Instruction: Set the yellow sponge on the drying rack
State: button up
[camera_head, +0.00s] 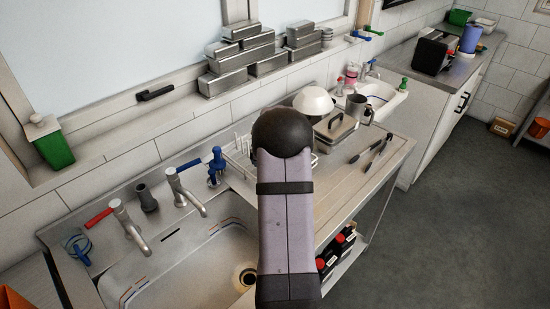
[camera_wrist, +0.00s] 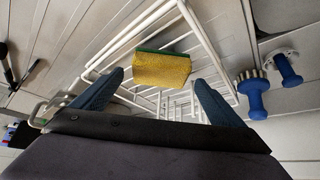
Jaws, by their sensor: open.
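The yellow sponge (camera_wrist: 162,70), with a green layer along its far edge, shows in the wrist view over the white wire drying rack (camera_wrist: 206,44). It appears to rest on the rack's wires, though contact underneath is hidden. My gripper (camera_wrist: 158,77) is open, with one blue finger to the left of the sponge and one to the right; gaps show on both sides. In the head view, part of the rack (camera_head: 238,150) shows left of my arm. My arm hides the sponge and gripper there.
Blue-handled brushes (camera_wrist: 252,96) stand right of the rack. In the head view, a sink (camera_head: 190,262) with taps lies left of my arm. A lidded metal pan (camera_head: 335,132), a white bowl (camera_head: 313,101) and tongs (camera_head: 376,152) lie to the right. The counter's right front is clear.

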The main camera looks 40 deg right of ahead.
jog(key=b+v, duration=0.2)
jog(key=v, duration=0.6)
jog(key=shift+r, duration=0.2)
jog(key=shift+s+a, duration=0.1)
jog(key=shift+s, duration=0.05)
jog(key=s+a+r+n+g+y+p, duration=0.1)
jog(key=s+a+n+p, duration=0.15)
jog(key=a, duration=0.75)
jog(key=s+a+r+n+g+y+p, duration=0.1)
jog(key=s+a+r+n+y+p, duration=0.15)
jog(key=a, duration=0.75)
jog(key=s+a+r+n+y+p, duration=0.1)
jog(key=s+a+p, duration=0.2)
jog(key=a, duration=0.6)
jog(key=s+a+n+g+p, duration=0.2)
jog(key=s+a+n+p, duration=0.1)
jog(key=s+a, duration=0.5)
jog(key=shift+s+g, duration=0.3)
jog(key=shift+s, duration=0.6)
